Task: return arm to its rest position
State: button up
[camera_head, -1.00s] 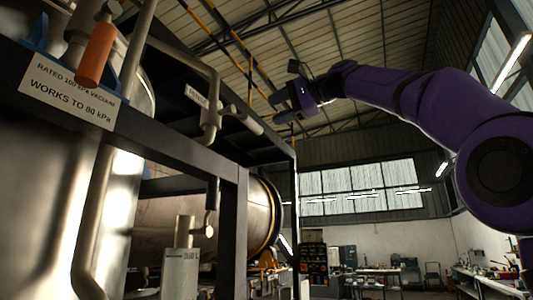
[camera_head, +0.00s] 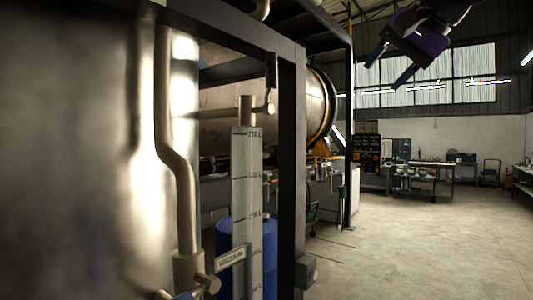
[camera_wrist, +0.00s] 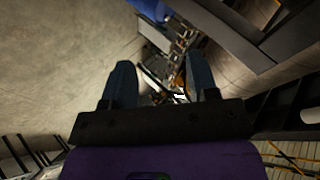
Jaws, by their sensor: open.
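My gripper (camera_head: 390,66) is at the top right of the head view, in the air in front of the far windows. Its two dark fingers are apart and nothing is between them. In the wrist view my gripper (camera_wrist: 163,88) shows its two blue-grey fingers spread, with only distant floor and equipment beyond. The rest of my arm is mostly out of the head view. The gripper stands clear to the right of the black steel frame (camera_head: 292,165).
A large steel vessel (camera_head: 70,150) and a pipe (camera_head: 182,170) fill the left. A horizontal tank (camera_head: 235,115) lies beyond. Open floor (camera_head: 420,250) spreads at right, with a workbench (camera_head: 425,172) at the back.

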jog(key=s+d+f+n+g+h, duration=0.1)
jog(key=s+d+f+n, duration=0.1)
jog(key=s+f, duration=0.4)
jog(key=s+d+f+n+g+h, duration=0.1)
jog(key=s+f, duration=0.5)
jog(key=f, duration=1)
jog(key=s+d+f+n+g+h, duration=0.1)
jog(key=s+d+f, duration=0.4)
jog(key=f, duration=0.6)
jog(key=shift+s+d+n+g+h, duration=0.3)
jog(key=shift+s+n+h, duration=0.5)
jog(key=shift+s+h, duration=0.25)
jog(key=shift+f, duration=0.1)
